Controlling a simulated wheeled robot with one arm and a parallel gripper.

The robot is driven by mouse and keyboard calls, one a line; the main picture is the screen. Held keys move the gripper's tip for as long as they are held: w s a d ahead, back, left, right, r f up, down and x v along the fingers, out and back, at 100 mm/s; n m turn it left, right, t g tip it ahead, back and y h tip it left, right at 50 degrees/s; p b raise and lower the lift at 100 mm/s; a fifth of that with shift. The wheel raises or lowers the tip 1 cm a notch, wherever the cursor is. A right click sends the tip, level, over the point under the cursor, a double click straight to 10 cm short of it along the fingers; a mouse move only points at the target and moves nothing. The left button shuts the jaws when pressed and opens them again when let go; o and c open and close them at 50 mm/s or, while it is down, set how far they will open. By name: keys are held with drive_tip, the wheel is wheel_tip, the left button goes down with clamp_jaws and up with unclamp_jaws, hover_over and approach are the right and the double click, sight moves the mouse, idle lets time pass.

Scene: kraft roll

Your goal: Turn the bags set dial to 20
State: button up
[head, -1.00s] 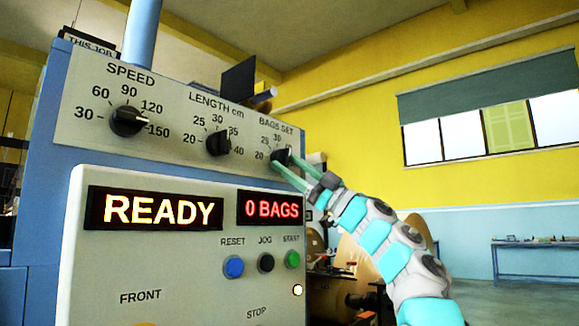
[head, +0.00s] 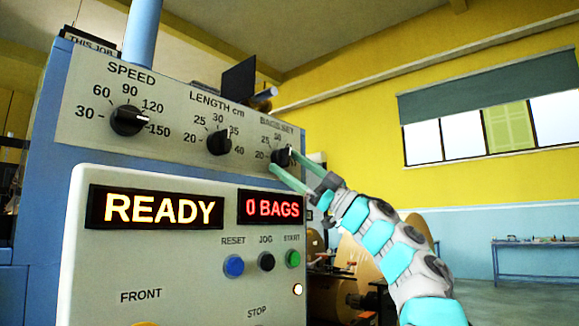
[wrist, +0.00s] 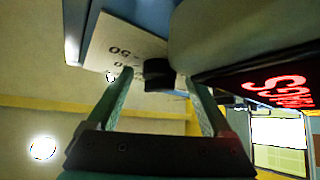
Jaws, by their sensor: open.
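The bags set dial (head: 281,157) is a black knob at the right end of the sloped panel, with 20, 25 and 30 printed around its left and top. The numbers on its right side are hidden by my gripper, and I cannot tell its setting. My gripper (head: 283,160) is open, with one green finger below left of the knob and one at its right. In the wrist view the knob (wrist: 158,74) shows between and just beyond the fingertips of my gripper (wrist: 160,80), with gaps at both sides.
The length dial (head: 218,141) and speed dial (head: 128,120) sit left on the same panel. Below, a box front carries a READY display (head: 155,209), a 0 BAGS display (head: 270,207), and reset (head: 233,266), jog (head: 266,261) and start (head: 292,258) buttons. Open room lies to the right.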

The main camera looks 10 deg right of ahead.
drive_tip(key=b+v, duration=0.1)
drive_tip(key=v, duration=0.6)
drive_tip(key=shift+b, duration=0.3)
drive_tip(key=shift+d+f, duration=0.1)
